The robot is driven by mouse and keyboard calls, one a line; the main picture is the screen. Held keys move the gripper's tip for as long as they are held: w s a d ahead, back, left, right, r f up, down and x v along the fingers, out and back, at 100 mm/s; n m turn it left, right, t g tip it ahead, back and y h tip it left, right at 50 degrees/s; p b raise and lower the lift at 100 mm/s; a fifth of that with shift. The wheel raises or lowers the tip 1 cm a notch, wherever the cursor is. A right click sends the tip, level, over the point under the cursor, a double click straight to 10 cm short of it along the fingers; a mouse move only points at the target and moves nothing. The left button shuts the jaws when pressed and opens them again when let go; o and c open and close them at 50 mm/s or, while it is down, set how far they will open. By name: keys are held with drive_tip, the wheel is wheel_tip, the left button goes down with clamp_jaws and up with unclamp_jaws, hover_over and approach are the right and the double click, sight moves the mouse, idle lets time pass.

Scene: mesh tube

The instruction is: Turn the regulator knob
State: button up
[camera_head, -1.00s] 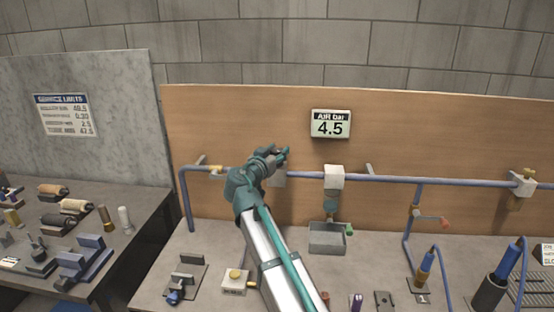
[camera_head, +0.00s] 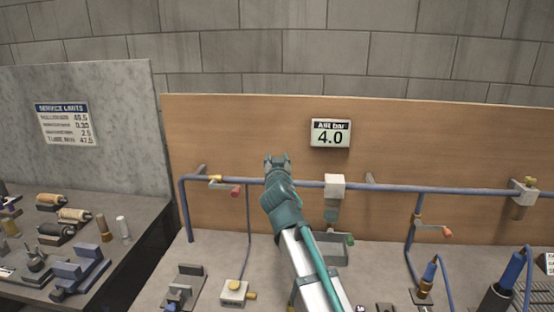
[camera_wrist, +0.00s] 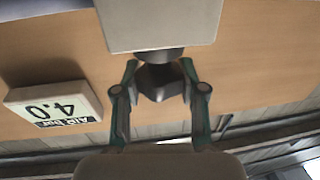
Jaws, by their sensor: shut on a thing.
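The regulator shows in the wrist view as a pale grey block (camera_wrist: 160,22) with a dark faceted knob (camera_wrist: 160,84) on it. My gripper (camera_wrist: 160,70) has one finger on each side of the knob and is shut on it. In the head view my gripper (camera_head: 278,158) is at the blue pipe in front of the wooden panel, and it hides the regulator. The air display (camera_head: 330,133) reads 4.0 bar; it also shows upside down in the wrist view (camera_wrist: 52,103).
A white filter block (camera_head: 334,186) hangs on the blue pipe (camera_head: 445,191) just right of my gripper. A red-handled valve (camera_head: 227,189) is to the left. The panel above my gripper is bare.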

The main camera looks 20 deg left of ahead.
drive_tip(key=o, duration=1.2)
drive_tip(key=shift+c, duration=0.2)
drive_tip(key=shift+s, duration=0.1)
drive_tip(key=v, duration=1.2)
drive_tip(key=shift+d, duration=0.1)
